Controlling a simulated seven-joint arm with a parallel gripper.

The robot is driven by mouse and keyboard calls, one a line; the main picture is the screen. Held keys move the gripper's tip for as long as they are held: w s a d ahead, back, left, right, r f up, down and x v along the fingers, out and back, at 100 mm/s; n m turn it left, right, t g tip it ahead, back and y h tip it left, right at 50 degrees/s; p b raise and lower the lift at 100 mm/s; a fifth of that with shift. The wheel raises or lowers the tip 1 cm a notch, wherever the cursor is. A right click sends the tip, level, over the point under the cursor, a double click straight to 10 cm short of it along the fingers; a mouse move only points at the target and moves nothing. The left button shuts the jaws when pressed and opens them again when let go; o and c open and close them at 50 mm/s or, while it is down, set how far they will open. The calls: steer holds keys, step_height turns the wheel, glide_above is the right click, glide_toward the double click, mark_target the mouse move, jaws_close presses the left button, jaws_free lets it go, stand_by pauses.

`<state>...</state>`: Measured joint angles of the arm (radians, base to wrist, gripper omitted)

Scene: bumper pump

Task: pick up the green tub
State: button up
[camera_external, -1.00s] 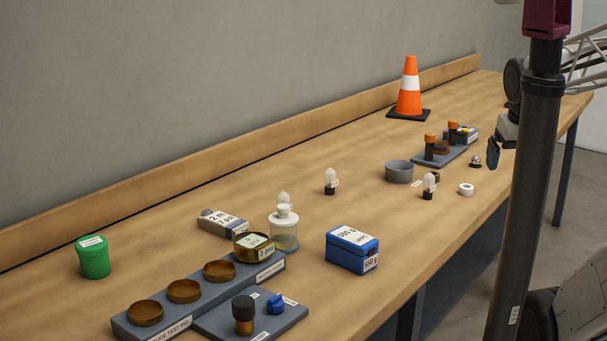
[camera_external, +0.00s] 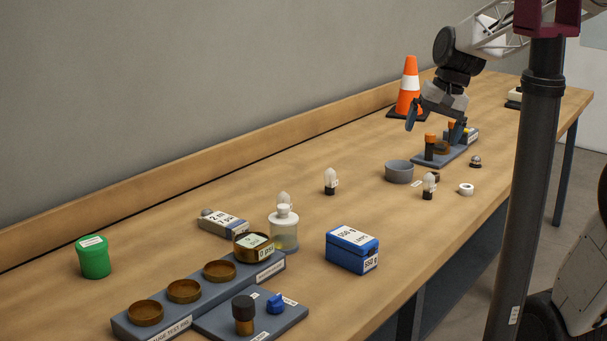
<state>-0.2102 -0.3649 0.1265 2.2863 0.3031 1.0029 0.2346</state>
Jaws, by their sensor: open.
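The green tub (camera_external: 94,260) stands upright at the left of the wooden bench, near the back ledge, with a pale label on its lid. My gripper (camera_external: 432,124) is at the far right part of the bench, in front of the orange cone and above the grey tray with orange-capped vials. It is open, with its fingers pointing down and nothing visible between them. It is far from the tub, with most of the bench length between them.
A grey rack with round brass cups (camera_external: 184,291) stands right of the tub. A clear bottle (camera_external: 284,232), blue box (camera_external: 352,250), small bulbs (camera_external: 330,182), grey ring dish (camera_external: 399,171) and orange cone (camera_external: 409,88) stand along the bench. The bench's back middle is clear.

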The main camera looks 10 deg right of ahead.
steer(key=w+a+f+m+g+y, duration=0.1)
steer(key=w+a, duration=0.3)
steer(key=a, duration=0.5)
steer(key=w+a+m+g+y, duration=0.1)
steer(key=w+a, duration=0.4)
steer(key=a, duration=0.4)
steer(key=m+g+y, duration=0.4)
steer(key=m+g, duration=0.1)
steer(key=g, duration=0.3)
glide_toward(82, 245)
steer(key=x, duration=0.3)
steer(key=shift+s+d, duration=0.1)
steer(key=shift+s, duration=0.05)
steer(key=shift+x, duration=1.25)
steer(key=shift+x, duration=2.6)
